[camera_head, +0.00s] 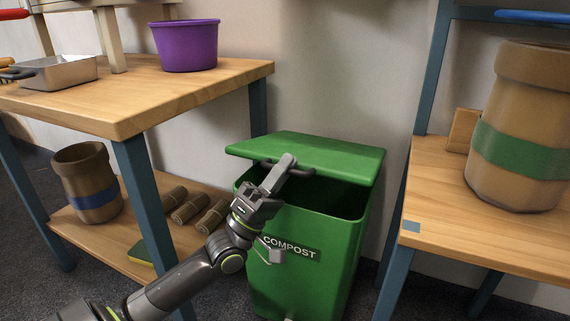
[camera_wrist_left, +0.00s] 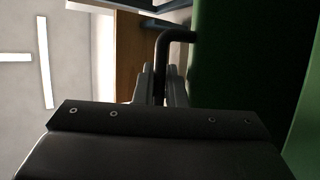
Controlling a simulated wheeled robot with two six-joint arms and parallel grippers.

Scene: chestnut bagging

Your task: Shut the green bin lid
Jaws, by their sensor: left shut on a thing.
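The green compost bin (camera_head: 335,268) stands on the floor between two wooden benches. Its green lid (camera_head: 318,150) is tilted open above the bin, and the dark inside shows below it. A dark bar handle (camera_head: 300,173) sits at the lid's front edge. My left gripper (camera_head: 285,168) is shut on the lid handle. In the left wrist view the fingers (camera_wrist_left: 160,88) close around the dark bent handle (camera_wrist_left: 172,36), with the green lid (camera_wrist_left: 225,55) to the right. My right gripper is in neither view.
The left bench (camera_head: 150,93) holds a purple bucket (camera_head: 186,47) and a metal pan (camera_head: 58,73). Its lower shelf has a brown pot (camera_head: 86,178) and several bundles. The right bench (camera_head: 450,215) carries a large jar with a green band (camera_head: 518,150).

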